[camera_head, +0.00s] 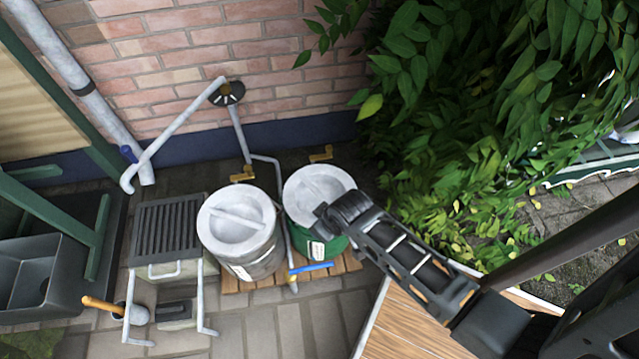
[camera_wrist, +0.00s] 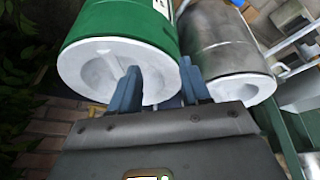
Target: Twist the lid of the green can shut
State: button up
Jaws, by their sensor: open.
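The green can (camera_head: 333,243) stands on a wooden slatted base against the wall, with a pale grey lid (camera_head: 312,190) on top. In the wrist view the green can (camera_wrist: 118,28) appears upside down, and its lid (camera_wrist: 90,72) has a raised bar across it. My gripper (camera_head: 322,212) reaches in from the right, over the lid's near right edge.
A grey metal can (camera_head: 258,262) with a similar lid stands close at the left. Brass taps (camera_head: 321,154) and a pipe are behind, and a blue-handled tool (camera_head: 311,268) is in front. Leafy branches (camera_head: 450,130) crowd the right. A wooden surface (camera_head: 405,325) lies beneath my arm.

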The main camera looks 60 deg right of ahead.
aim_at(321, 195)
jog(key=w+d+g, duration=0.1)
jog(key=w+d, duration=0.1)
jog(key=d, duration=0.1)
jog(key=w+d+m+g+y, duration=0.1)
jog(key=w+d, duration=0.1)
jog(key=d, duration=0.2)
jog(key=w+d+g, duration=0.2)
jog(key=d, duration=0.1)
jog(key=shift+d+y, duration=0.15)
jog(key=shift+y, duration=0.25)
jog(key=shift+f+b, duration=1.85)
jog(key=shift+f, duration=2)
grip_shut()
